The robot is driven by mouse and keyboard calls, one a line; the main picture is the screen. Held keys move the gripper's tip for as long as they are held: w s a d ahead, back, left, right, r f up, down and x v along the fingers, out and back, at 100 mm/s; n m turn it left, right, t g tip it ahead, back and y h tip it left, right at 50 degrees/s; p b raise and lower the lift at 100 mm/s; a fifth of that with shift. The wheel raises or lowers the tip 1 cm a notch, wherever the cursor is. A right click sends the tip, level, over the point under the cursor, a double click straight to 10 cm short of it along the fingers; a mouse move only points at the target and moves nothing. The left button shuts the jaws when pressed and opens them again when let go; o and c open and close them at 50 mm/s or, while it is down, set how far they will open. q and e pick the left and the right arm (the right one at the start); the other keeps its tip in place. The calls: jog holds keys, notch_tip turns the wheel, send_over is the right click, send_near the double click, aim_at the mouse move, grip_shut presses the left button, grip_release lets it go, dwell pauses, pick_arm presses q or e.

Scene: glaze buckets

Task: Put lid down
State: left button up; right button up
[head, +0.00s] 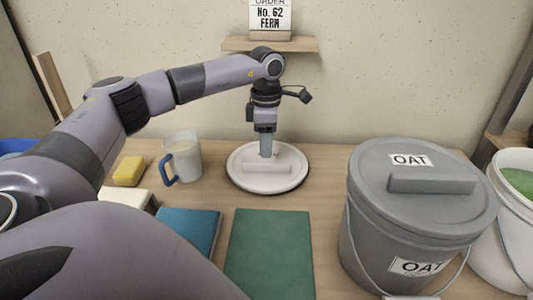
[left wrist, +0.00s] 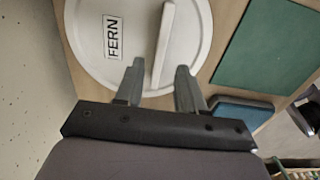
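The round white lid (head: 247,180) lies flat on the wooden table near the back wall. A raised bar handle (head: 285,163) crosses its top. In the left wrist view the lid (left wrist: 90,50) has a label reading FERN (left wrist: 113,37). My left gripper (head: 266,150) points straight down over the lid. In the left wrist view its fingers (left wrist: 159,66) stand apart, one on each side of the handle (left wrist: 165,40), with a visible gap on both sides. Whether the fingertips touch the lid is hard to tell. My right gripper is not in view.
A grey lidded OAT bucket (head: 365,225) stands right, beside a white bucket (head: 510,230) with green contents. A mug (head: 187,158), yellow sponge (head: 129,171) and blue book (head: 190,228) are left. A green mat (head: 270,250) lies in front. A sign shelf (head: 300,44) is above.

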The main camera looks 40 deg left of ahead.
pick_arm(q)
notch_tip(320, 180, up, 6)
jog(key=p, duration=0.1)
jog(key=shift+r, duration=0.2)
dwell(0.5)
